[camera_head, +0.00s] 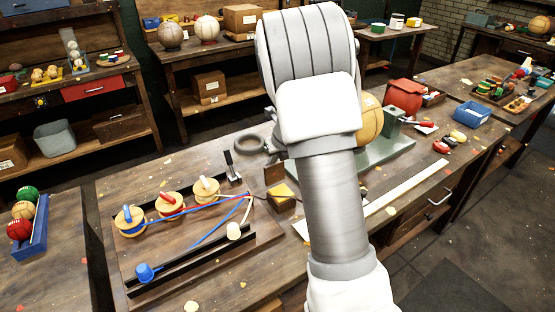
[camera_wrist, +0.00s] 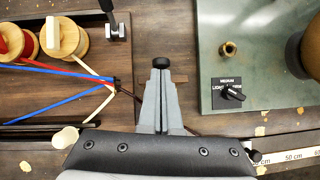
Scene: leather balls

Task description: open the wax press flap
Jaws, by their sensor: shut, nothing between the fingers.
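I cannot clearly make out the wax press flap. A small upright brown wooden piece (camera_head: 275,173) stands on the bench beside a yellow block (camera_head: 283,192), left of my arm in the head view; it may be part of the press. In the wrist view a dark brown wooden piece (camera_wrist: 179,78) shows behind my fingers and is mostly covered by them. My gripper (camera_wrist: 161,64) is shut and empty, its fingers together over the bench between the thread board and the green plate. In the head view my arm hides the gripper.
The thread board (camera_head: 265,235) with spools (camera_head: 171,206) and blue and red threads lies left. The green plate (camera_head: 390,150) with a dial (camera_wrist: 230,92) and a tan ball (camera_head: 369,120) lies right. A ruler (camera_head: 407,187) lies near the front edge.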

